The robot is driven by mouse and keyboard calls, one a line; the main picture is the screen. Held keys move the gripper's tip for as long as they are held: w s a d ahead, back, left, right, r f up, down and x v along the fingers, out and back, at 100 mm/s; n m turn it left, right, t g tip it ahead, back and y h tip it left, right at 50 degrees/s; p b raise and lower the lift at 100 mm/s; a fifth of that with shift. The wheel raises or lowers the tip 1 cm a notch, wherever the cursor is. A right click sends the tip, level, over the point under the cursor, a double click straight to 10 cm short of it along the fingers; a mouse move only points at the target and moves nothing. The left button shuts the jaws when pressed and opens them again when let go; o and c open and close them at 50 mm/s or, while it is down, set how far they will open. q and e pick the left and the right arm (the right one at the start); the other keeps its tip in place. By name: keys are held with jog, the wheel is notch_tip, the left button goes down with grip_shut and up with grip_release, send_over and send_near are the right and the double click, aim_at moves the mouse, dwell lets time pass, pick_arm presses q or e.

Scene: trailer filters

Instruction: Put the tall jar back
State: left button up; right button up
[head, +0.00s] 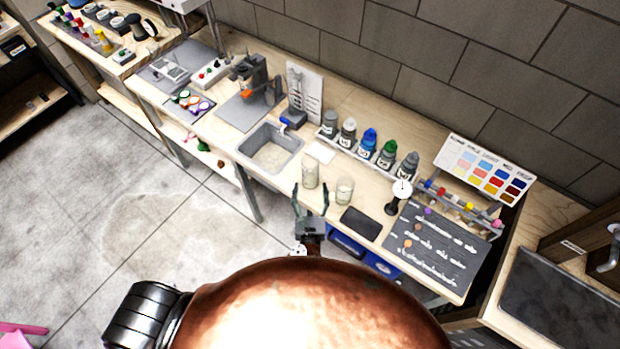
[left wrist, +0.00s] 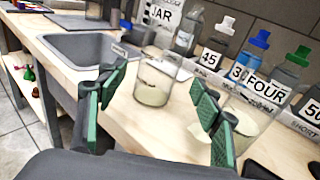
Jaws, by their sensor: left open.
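The tall clear jar (head: 310,172), with pale contents at the bottom, stands upright on the light wood bench right of the sink. In the left wrist view the tall jar (left wrist: 154,78) shows ahead, between the two finger lines. A shorter jar (head: 344,190) with pale contents stands to its right; in the left wrist view this shorter jar (left wrist: 244,112) is partly behind the right finger. My left gripper (head: 310,196) is open and empty, at the bench's front edge just short of the tall jar. My right gripper is not in view.
The grey sink (head: 270,150) lies left of the jars. A row of capped bottles (head: 368,143) stands behind them. A dark pad (head: 361,222) lies to the right, near a small dial stand (head: 398,197). A white card (head: 321,152) lies behind the tall jar.

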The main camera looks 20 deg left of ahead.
pick_arm(q)
jog(key=shift+v, duration=2.75)
